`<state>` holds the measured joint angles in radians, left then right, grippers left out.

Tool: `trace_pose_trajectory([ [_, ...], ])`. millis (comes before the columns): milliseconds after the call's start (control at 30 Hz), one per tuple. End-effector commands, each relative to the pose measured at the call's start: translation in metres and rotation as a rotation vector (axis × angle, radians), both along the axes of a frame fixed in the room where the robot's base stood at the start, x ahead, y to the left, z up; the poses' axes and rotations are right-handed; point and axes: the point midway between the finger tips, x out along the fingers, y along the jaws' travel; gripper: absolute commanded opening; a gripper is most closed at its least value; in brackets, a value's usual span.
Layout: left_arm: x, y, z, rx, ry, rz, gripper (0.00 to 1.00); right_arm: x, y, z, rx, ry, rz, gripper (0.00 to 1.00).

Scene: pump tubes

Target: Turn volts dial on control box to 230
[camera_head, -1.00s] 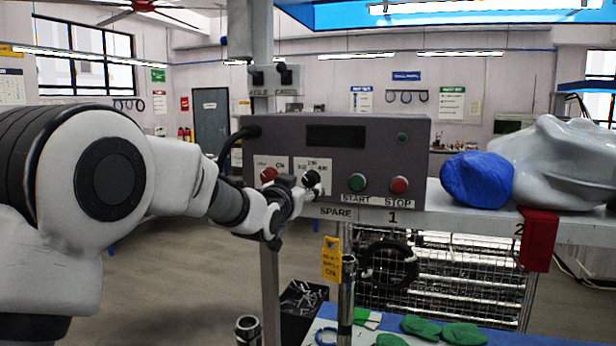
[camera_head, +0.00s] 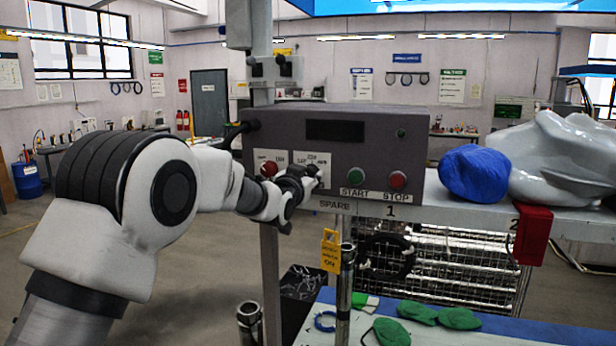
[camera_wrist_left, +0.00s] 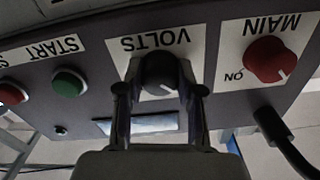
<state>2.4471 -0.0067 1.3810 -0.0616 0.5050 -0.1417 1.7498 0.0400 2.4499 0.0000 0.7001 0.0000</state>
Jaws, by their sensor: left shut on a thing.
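The grey control box (camera_head: 372,165) stands on the shelf, with the red MAIN knob (camera_head: 269,168) left of the volts dial. In the left wrist view the black volts dial (camera_wrist_left: 160,72) sits on its white VOLTS plate (camera_wrist_left: 128,46), seen upside down. A white pointer mark on the dial faces the picture's bottom, slightly right. My left gripper (camera_wrist_left: 160,98) is shut on the dial, one finger on each side. In the head view my left gripper (camera_head: 308,180) covers the dial, and the plate's numbers are too small to read surely. My right gripper is not in view.
The green START button (camera_head: 355,175) and red STOP button (camera_head: 397,180) are right of the dial. A black cable (camera_wrist_left: 285,140) leaves the box beside MAIN. A blue bundle (camera_head: 475,173) and a red box (camera_head: 533,234) are farther right. A yellow tag (camera_head: 331,251) hangs below.

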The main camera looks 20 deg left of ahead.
Motion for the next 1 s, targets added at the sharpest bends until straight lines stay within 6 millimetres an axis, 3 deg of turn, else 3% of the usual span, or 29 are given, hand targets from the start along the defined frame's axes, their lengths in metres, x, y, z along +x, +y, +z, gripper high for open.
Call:
trace_pose_trajectory([
  [367, 0.000, 0.000, -0.002, 0.132, -0.009, 0.000, 0.02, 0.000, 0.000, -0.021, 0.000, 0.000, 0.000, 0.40],
  [1000, 0.000, -0.001, -0.002, 0.635, -0.026, -0.001, 0.02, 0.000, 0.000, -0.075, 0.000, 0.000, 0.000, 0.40],
])
